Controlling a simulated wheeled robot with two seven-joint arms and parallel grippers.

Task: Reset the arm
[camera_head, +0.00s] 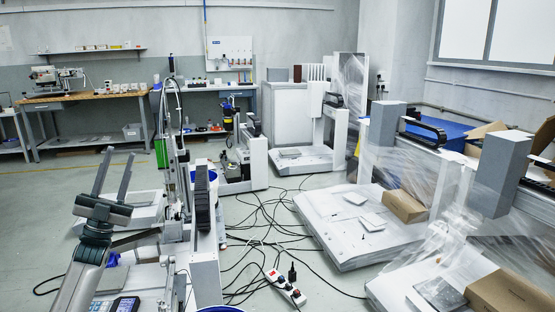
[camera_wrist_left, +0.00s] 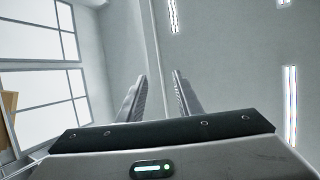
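My left gripper (camera_head: 115,176) stands at the left of the head view with its two fingers pointing up and spread apart. Nothing is between them. In the left wrist view the gripper (camera_wrist_left: 159,92) also shows open and empty, with only wall, ceiling lights and windows beyond it. The gantry screwdriver machine (camera_head: 205,240) stands just right of my left gripper, and no contact with it can be made out. My right gripper is in neither view.
A white machine base (camera_head: 325,225) with plastic wrap and cardboard boxes stands at the right. A power strip (camera_head: 285,287) and tangled black cables lie on the floor in the middle. A workbench (camera_head: 85,97) stands at the back left.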

